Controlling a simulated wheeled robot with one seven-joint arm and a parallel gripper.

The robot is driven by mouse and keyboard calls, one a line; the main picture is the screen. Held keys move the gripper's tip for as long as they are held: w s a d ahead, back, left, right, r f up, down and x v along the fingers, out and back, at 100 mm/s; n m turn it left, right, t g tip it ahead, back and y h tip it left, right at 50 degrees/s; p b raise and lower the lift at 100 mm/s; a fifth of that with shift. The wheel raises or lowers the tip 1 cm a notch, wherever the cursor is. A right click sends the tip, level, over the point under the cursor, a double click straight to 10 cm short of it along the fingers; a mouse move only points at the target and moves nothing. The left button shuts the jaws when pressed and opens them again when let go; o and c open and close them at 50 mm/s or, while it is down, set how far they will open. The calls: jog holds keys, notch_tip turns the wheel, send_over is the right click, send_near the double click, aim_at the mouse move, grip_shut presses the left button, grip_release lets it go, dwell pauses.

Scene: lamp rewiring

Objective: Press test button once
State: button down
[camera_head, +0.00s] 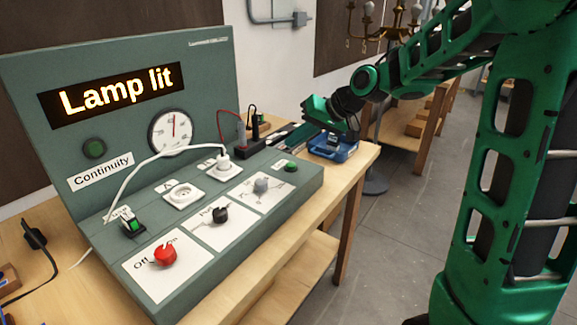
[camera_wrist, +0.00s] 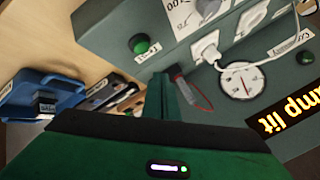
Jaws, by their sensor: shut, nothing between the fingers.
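The test button is a round green button (camera_head: 291,166) at the far right corner of the panel's sloped front. In the wrist view, the green button (camera_wrist: 138,43) sits beside its "Test" label (camera_wrist: 147,57). My gripper (camera_wrist: 164,82) is shut and empty, its green fingers together. In the wrist view the fingertips lie just below and right of the button, apart from it in the picture; the height gap is hard to judge. In the head view my gripper is behind the button, near the panel's far end. The panel's display (camera_head: 114,94) reads "Lamp lit".
A blue tray (camera_head: 333,150) stands at the bench's far end. A red lead (camera_wrist: 192,92) runs near my fingers.

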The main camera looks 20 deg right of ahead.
aim_at(295, 165)
jog(key=shift+f, duration=1.9)
jog(key=shift+f, duration=0.15)
dwell(0.5)
jog(key=shift+f, duration=0.25)
jog(key=shift+f, duration=0.4)
dwell(1.0)
jog(key=shift+r, duration=0.85)
jog(key=shift+r, duration=2.5)
